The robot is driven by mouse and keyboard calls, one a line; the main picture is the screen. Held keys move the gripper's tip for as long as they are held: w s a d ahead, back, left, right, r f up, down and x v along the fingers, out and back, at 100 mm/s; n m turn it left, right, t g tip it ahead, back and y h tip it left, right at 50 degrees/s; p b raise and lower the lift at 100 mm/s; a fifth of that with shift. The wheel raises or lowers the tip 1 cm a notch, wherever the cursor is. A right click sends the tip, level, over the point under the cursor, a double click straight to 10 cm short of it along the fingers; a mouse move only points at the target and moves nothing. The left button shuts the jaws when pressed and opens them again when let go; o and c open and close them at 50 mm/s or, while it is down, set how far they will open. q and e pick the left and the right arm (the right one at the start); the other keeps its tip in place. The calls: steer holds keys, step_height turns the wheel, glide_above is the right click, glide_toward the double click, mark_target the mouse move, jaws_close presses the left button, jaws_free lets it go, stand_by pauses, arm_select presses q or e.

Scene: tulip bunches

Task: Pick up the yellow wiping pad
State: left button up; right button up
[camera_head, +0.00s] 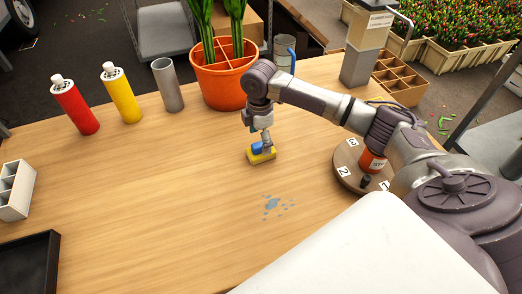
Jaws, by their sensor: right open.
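The yellow wiping pad (262,157) with a blue part on top (257,147) lies on the wooden table (150,200), near its middle. My right gripper (266,141) points down right above the pad, with its fingers at the blue part. It is open. Part of the pad's top is hidden behind the fingers, and I cannot tell whether they touch it. My left gripper is not in view.
Blue spots (273,204) lie in front of the pad. An orange pot (220,78) with green stems, a grey cylinder (168,85), a yellow bottle (121,92) and a red bottle (75,104) stand behind. A numbered round board (350,160) is right.

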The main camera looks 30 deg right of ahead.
mark_target(261, 143)
steer(key=f, duration=0.5)
steer(key=shift+d+f+p, duration=0.2)
steer(key=shift+f+p, duration=0.2)
steer(key=c, duration=1.1)
steer(key=shift+c, duration=0.2)
steer(key=shift+w+r, duration=0.1)
steer(key=shift+r, duration=0.05)
steer(key=r, duration=0.4)
steer(key=shift+s+d+r+b, duration=0.1)
steer(key=shift+s+d+b, duration=0.05)
steer(key=shift+s+b, duration=0.15)
steer(key=s+d+r, duration=0.2)
steer(key=s+r, duration=0.4)
steer(key=s, duration=0.4)
steer(key=shift+s+d+r, duration=0.35)
steer(key=shift+s+d, duration=0.05)
